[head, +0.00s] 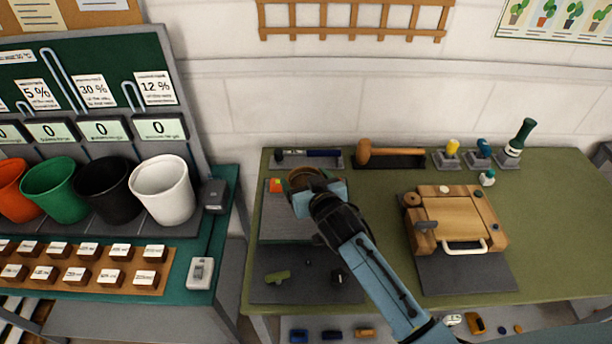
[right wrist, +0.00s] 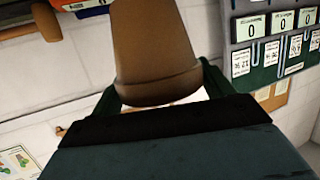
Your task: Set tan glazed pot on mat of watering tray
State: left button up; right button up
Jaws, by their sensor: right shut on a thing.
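My right gripper (head: 318,188) is shut on a brown-tan pot (right wrist: 155,45), which fills the upper middle of the right wrist view between the two fingers. In the head view only a small brown part of the pot (head: 301,174) shows past the gripper. The gripper and pot are over the left part of the green table, above a grey flat area (head: 283,228). I cannot tell whether this area is the watering tray's mat, nor whether the pot touches anything below; the gripper and arm hide part of it. My left gripper is not in view.
Orange, green, black and white pots (head: 163,190) stand on the rack at left. A wooden box (head: 455,215) with a pale handle, a mallet (head: 390,152) and several bottles (head: 520,137) are on the table. A dark grey mat (head: 300,290) holds small items.

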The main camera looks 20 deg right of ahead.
jog(key=shift+r, duration=0.1)
notch_tip(320, 180, down, 6)
jog(key=b, duration=0.4)
jog(key=shift+f, duration=0.25)
dwell(0.7)
jog(key=shift+f+b, duration=0.45)
jog(key=shift+f, duration=0.3)
dwell(0.5)
